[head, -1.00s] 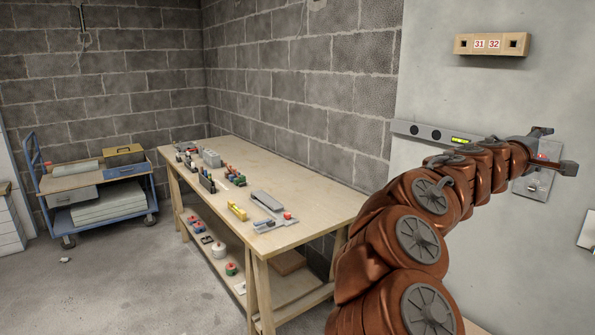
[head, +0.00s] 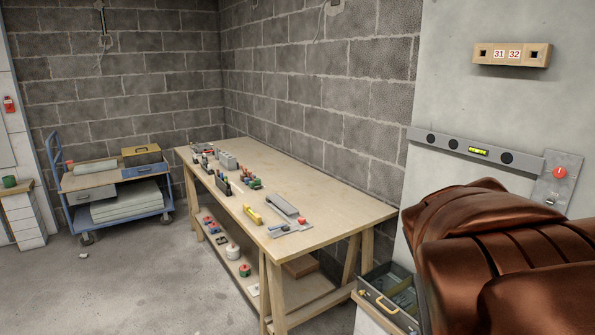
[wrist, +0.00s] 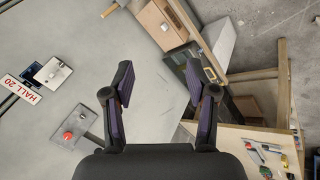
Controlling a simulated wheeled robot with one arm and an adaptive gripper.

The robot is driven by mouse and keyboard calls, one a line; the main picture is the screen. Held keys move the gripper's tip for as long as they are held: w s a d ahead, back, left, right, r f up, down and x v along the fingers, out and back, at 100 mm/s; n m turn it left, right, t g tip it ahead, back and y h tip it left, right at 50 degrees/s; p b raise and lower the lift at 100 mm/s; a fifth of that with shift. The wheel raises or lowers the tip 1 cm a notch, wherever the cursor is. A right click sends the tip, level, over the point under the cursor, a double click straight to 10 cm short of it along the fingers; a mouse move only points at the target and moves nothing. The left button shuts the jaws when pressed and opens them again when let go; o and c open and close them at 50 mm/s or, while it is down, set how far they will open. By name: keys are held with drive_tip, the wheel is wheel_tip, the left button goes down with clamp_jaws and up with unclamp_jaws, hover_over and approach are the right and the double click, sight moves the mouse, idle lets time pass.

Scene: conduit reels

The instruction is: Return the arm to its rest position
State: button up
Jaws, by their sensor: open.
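My arm (head: 505,245) is folded close to the camera at the lower right of the head view, its brown covered links filling that corner. My gripper is out of sight in the head view. In the wrist view, my gripper (wrist: 158,85) has its two dark fingers spread wide apart. Nothing is between them. Behind the gap lies the pale grey wall panel, with floor and furniture to the right.
A wooden workbench (head: 340,213) with small parts stands at the centre. An open toolbox (head: 386,298) sits beside my arm.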

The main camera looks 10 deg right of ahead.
drive_tip(key=s+a+f+n+g+y, duration=0.1)
drive_tip(key=s+a+f+y, duration=0.1)
drive_tip(key=a, duration=0.5)
drive_tip(key=s+a+f+n+g+y, duration=0.1)
drive_tip(key=s+a+f+y, duration=0.1)
drive_tip(key=s+a, duration=0.3)
drive_tip(key=s+a+f+n+g+y, duration=0.1)
drive_tip(key=s+a+f, duration=0.3)
drive_tip(key=a, duration=0.5)
drive_tip(key=shift+s+a+f+n+y+p, duration=0.25)
drive_tip(key=shift+y+p, duration=0.2)
drive_tip(key=shift+y, duration=0.25)
